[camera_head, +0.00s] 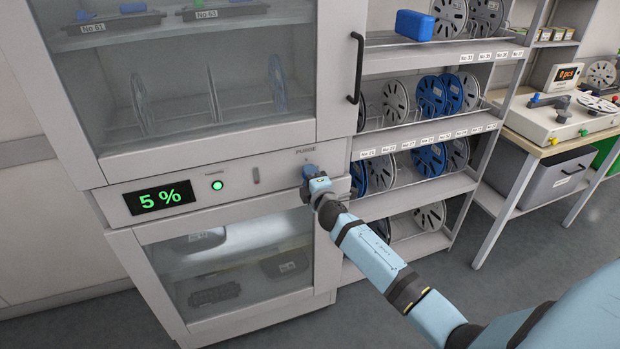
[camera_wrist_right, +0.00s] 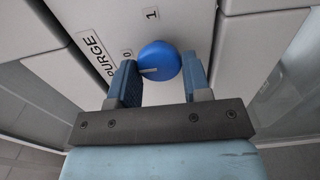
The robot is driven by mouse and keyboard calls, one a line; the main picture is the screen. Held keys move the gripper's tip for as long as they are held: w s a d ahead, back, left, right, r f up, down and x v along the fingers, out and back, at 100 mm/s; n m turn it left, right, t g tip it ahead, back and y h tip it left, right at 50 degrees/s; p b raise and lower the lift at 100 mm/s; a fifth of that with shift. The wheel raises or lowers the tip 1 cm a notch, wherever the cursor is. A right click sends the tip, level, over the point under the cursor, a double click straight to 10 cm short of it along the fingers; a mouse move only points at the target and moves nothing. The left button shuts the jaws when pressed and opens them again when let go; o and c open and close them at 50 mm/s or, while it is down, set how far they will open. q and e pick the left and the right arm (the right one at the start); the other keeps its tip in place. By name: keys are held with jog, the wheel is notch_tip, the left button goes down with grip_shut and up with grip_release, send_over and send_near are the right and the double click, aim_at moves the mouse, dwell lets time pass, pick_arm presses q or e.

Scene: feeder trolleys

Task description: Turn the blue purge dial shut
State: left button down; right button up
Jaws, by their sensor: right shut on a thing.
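The blue purge dial (camera_head: 309,171) is on the cabinet's front panel under the word PURGE, mostly covered by my right gripper (camera_head: 312,182) in the head view. In the right wrist view the round blue dial (camera_wrist_right: 160,60) sits between the two fingers of my right gripper (camera_wrist_right: 160,84), which is shut on it. A light pointer line on the dial is turned toward the 0 mark (camera_wrist_right: 127,53); the 1 mark (camera_wrist_right: 151,13) is further up. My left gripper is not in view.
The panel display (camera_head: 160,197) reads 5 %, with a lit green button (camera_head: 217,185) beside it. A glass door with a black handle (camera_head: 355,68) is above the panel. Reel shelves (camera_head: 418,191) stand close on the right, and a workbench (camera_head: 530,148) is further right.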

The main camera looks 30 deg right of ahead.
dwell(0.5)
jog(key=o, duration=0.9)
jog(key=shift+c, duration=0.2)
jog(key=shift+s, duration=0.1)
jog(key=b+v, duration=0.1)
jog(key=v, duration=1.2)
jog(key=shift+s+a, duration=0.2)
jog(key=shift+s, duration=0.1)
jog(key=s+a+f+m+g+y+p, duration=0.2)
jog(key=s+a+f+m+p, duration=0.1)
jog(key=s+a, duration=0.3)
jog(key=s+a+f+m+g+y+p, duration=0.2)
jog(key=s+a+m, duration=0.3)
jog(key=s, duration=0.5)
jog(key=s+a+f+m+g+y+p, duration=0.2)
jog(key=s+a+f+m+y+p, duration=0.1)
jog(key=s+a, duration=0.5)
notch_tip(320, 180, down, 2)
jog(key=shift+a+m+g+p, duration=0.3)
jog(key=shift+a+m, duration=0.1)
jog(key=shift+m, duration=0.2)
